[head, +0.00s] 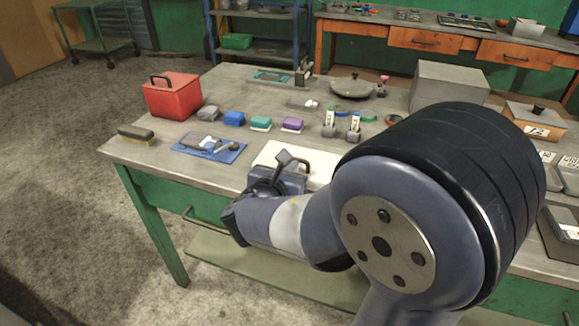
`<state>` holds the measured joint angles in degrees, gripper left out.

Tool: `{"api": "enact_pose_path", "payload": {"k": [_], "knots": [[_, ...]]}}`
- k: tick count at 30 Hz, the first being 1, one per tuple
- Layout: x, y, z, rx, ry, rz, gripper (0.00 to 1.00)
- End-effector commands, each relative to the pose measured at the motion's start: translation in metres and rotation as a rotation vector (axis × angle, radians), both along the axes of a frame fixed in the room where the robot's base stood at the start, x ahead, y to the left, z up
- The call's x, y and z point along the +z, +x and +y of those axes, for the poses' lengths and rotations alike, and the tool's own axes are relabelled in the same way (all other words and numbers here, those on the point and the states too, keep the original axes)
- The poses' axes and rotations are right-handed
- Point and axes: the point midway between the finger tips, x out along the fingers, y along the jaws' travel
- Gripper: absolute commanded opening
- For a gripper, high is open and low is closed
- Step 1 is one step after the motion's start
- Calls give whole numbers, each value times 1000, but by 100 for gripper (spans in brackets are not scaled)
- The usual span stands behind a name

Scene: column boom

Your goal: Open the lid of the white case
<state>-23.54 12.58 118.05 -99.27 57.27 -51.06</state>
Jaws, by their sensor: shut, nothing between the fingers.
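The white case (319,163) lies on the workbench near its front edge. Its top looks flat and pale, and the lid appears down. My arm covers the case's front and right side, so its latch and lid edge are hidden. My gripper (290,157) is over the front left part of the case, with its dark fingers shut and empty. I cannot tell whether the fingers touch the case.
The workbench (220,100) holds a blue mat with tools (209,148) left of the case and a brush (136,135) farther left. Several coloured blocks and a red box (172,95) stand behind. A grey box (448,86) is at the back right.

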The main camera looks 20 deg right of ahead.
Motion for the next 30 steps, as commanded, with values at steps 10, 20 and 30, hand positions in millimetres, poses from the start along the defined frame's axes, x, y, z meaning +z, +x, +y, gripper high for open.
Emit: {"api": "enact_pose_path", "payload": {"k": [10,20,30], "knots": [[8,2,-2,-2,25,32,0],[14,5,-4,-2,51,68,0],[30,10,-8,-4,101,139,0]]}}
